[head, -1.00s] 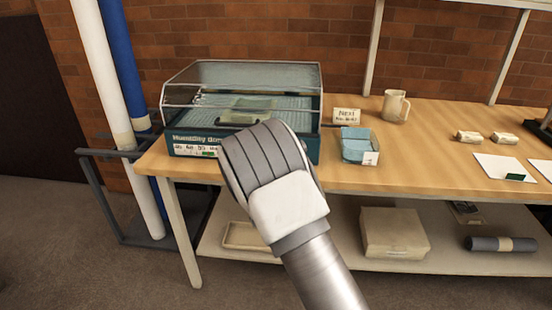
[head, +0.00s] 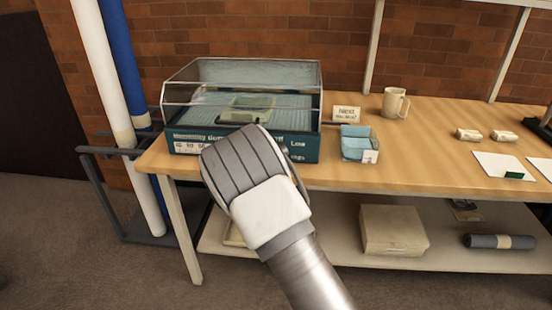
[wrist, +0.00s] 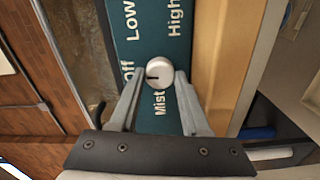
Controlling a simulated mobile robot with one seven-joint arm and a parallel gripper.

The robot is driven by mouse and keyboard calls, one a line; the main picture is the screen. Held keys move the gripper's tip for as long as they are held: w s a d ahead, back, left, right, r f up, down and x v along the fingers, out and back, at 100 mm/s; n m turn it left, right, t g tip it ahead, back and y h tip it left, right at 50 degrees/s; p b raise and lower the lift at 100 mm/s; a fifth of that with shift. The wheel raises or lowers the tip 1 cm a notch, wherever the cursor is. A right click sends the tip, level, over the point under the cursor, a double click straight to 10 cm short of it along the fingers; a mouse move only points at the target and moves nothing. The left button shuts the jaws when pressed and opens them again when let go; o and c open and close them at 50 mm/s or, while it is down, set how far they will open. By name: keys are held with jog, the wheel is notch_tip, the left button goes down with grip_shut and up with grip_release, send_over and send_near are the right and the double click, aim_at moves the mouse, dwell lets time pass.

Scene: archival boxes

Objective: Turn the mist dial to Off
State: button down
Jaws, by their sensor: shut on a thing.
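The mist dial (wrist: 160,71) is a small round pale knob on the teal front panel (wrist: 143,30), with white labels reading Mist, Off, Low and High. A dark mark on the knob points left in the wrist view, roughly toward Off (wrist: 128,71). My gripper (wrist: 159,78) is shut on the dial, one finger on each side. In the head view my gripper is in front of the teal humidity box (head: 190,143) with its clear lid, and my wrist hides the dial and fingers.
The box stands at the left end of the wooden table (head: 440,140). A white and a blue pole (head: 122,60) stand at the left.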

jog(key=shift+c, duration=1.8)
grip_release()
jog(key=shift+d, duration=0.1)
